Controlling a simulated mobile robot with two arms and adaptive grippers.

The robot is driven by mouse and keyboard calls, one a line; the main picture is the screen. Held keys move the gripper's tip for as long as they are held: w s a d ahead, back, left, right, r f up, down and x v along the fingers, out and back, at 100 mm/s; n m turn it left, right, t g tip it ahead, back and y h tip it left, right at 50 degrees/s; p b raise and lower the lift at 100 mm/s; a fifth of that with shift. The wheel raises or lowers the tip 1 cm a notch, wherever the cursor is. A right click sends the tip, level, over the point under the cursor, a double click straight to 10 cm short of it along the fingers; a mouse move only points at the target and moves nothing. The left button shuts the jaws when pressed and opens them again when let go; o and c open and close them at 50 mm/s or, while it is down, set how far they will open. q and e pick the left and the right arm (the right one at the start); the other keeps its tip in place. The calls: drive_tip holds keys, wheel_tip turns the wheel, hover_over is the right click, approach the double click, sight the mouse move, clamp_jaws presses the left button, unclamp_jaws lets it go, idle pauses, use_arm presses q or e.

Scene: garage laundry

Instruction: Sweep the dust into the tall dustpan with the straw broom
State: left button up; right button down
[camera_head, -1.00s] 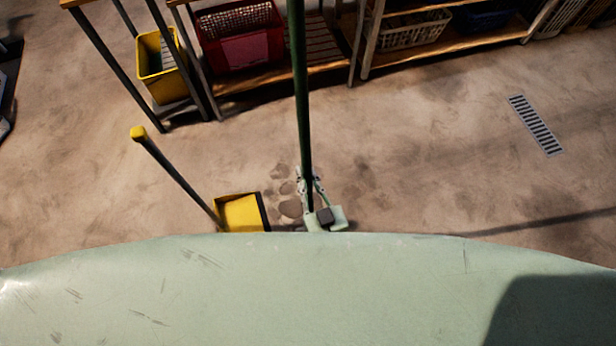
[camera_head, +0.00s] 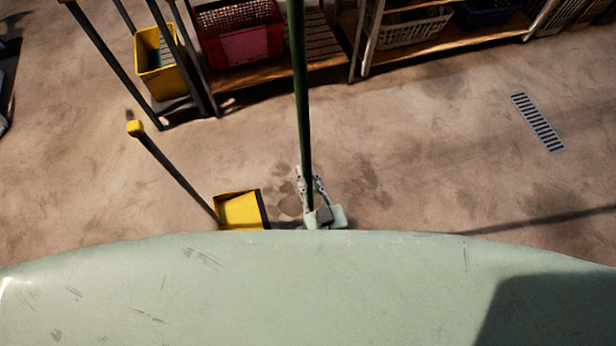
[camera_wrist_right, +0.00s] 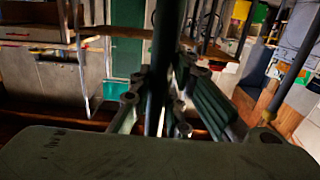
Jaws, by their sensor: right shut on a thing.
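The tall dustpan has a yellow pan (camera_head: 240,210) and a dark upright handle with a yellow top, leaning to the upper left. My right gripper (camera_head: 311,192) is just right of the pan, shut on the dark green pole of the straw broom (camera_head: 301,90). In the right wrist view the pole (camera_wrist_right: 165,60) runs up between the fingers (camera_wrist_right: 155,112). The broom's head is hidden below my pale green body. Dark dust patches (camera_head: 290,204) lie on the floor between the pan and the gripper. My left gripper is out of view.
Wooden shelving (camera_head: 450,53) stands along the back with a red basket (camera_head: 245,42) and a pale basket (camera_head: 412,28). A yellow bucket (camera_head: 160,62) stands at the upper left. A floor drain (camera_head: 537,122) is at the right. The middle floor is open.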

drive_tip(key=shift+f+b, duration=0.55)
drive_tip(key=shift+f, duration=0.05)
drive_tip(key=shift+w, duration=0.15)
